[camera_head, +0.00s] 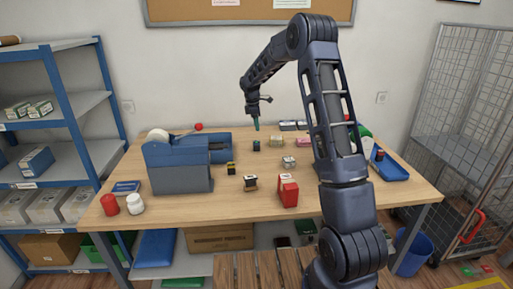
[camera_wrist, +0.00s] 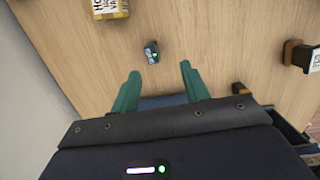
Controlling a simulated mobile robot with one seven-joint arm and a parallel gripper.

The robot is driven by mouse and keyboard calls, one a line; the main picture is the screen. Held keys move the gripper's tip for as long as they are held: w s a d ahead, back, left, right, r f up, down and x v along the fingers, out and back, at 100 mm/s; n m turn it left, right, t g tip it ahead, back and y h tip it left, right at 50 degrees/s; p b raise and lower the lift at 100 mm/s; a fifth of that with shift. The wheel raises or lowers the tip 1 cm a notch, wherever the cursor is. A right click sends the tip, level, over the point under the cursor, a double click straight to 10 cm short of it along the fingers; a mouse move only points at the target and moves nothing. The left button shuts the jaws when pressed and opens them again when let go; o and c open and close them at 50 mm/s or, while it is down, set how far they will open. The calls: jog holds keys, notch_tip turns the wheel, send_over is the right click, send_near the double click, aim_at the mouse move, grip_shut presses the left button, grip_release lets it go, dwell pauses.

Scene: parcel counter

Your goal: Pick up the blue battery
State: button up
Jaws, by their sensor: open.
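A small dark blue block with a pale label and a green mark, which looks like the blue battery (camera_wrist: 151,52), lies on the wooden counter in the wrist view. In the head view it appears as a small dark item (camera_head: 256,145) on the counter, just below my gripper (camera_head: 256,125). My gripper's two green fingers show in the wrist view (camera_wrist: 160,70), open, with nothing between them. The battery is apart from both fingertips, a little beyond them in that view and roughly in line with the gap.
A blue-grey machine (camera_head: 178,165) stands left on the counter (camera_head: 220,205). A yellow-labelled item (camera_wrist: 109,8) is near the battery. A red carton (camera_head: 288,192) stands in front and a blue tray (camera_head: 392,172) at right. Bare wood surrounds the battery.

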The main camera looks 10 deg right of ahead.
aim_at(256, 141)
jog(key=w+f, duration=0.1)
jog(key=w+a+f+n, duration=0.1)
jog(key=f, duration=0.1)
jog(key=shift+a, duration=0.15)
jog(key=shift+w+d+f, duration=0.1)
jog(key=shift+d+f, duration=0.25)
jog(key=shift+f, duration=1.45)
jog(key=shift+w+d+f, duration=0.1)
jog(key=shift+d+f, duration=0.2)
jog(key=shift+f, duration=1.5)
jog(key=shift+d+f, duration=0.35)
jog(key=shift+f, duration=1.45)
jog(key=c, duration=1)
jog(key=shift+r, duration=0.15)
